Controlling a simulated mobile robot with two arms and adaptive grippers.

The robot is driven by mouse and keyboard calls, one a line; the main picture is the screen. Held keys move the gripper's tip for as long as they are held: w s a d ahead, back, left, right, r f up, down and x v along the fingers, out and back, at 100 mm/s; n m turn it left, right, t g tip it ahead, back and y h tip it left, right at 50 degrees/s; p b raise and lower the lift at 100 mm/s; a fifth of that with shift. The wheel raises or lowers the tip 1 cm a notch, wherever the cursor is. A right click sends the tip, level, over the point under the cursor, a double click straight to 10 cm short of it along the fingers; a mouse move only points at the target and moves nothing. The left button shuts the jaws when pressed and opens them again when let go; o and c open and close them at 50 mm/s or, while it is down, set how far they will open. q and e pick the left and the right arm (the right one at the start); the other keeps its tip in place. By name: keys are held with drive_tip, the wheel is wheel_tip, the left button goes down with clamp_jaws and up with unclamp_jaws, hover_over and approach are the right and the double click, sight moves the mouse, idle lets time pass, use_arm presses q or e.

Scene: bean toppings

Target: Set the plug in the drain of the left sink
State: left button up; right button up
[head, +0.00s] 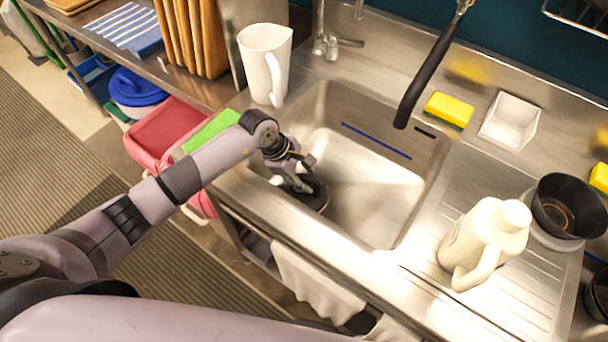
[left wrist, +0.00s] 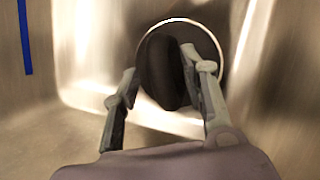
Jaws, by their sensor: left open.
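The steel sink (head: 372,185) is the only basin in view. My left gripper (head: 297,178) reaches down into its near left corner. In the left wrist view its fingers (left wrist: 158,63) are apart, one on each side of a dark oval piece (left wrist: 165,82), which looks like the plug. The piece stands at a tilt over a round drain with a bright rim (left wrist: 190,21). I cannot tell whether it is seated or touches a finger. In the head view a dark round shape (head: 314,196) shows beside the fingers; plug and drain are hard to separate there. My right gripper is not in view.
A white pitcher (head: 265,65) stands at the sink's back left. A black-handled spray hose (head: 425,82) hangs over the back right. A cream jug (head: 484,240), a black bowl (head: 568,208), a yellow sponge (head: 449,109) and a white square dish (head: 510,121) stand to the right.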

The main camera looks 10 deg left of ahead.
use_arm(q)
drive_tip(key=v, duration=1.2)
idle(0.3)
